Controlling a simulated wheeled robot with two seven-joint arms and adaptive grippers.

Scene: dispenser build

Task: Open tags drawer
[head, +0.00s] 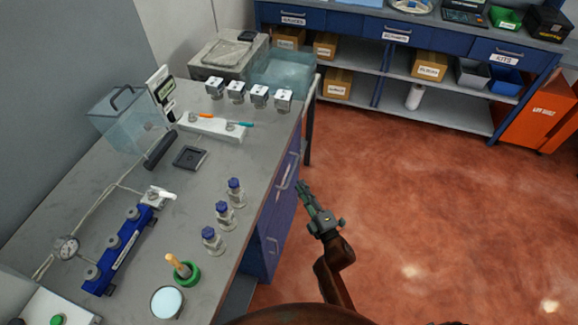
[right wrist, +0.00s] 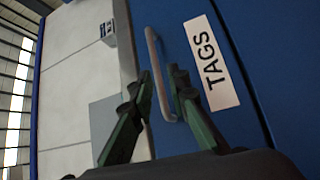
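The tags drawer (right wrist: 235,95) has a blue front with a white TAGS label (right wrist: 211,62) in the right wrist view. Its grey bar handle (right wrist: 152,48) stands out from the front beside the label. My right gripper (right wrist: 160,74) is open, with one finger on each side of the handle; I cannot tell whether either touches it. In the head view my right gripper (head: 305,188) is beside the bench's blue drawer side (head: 267,215), near the upper handle (head: 284,176). The drawer looks closed, and its label cannot be read there. My left gripper is out of view.
The grey bench top (head: 120,200) holds several capped vials, a blue manifold (head: 120,250), a clear box (head: 125,118) and small dispensers. A blue shelf unit with drawers (head: 395,32) stands at the back, beside an orange cabinet (head: 540,112). The red floor (head: 430,220) right of the bench is clear.

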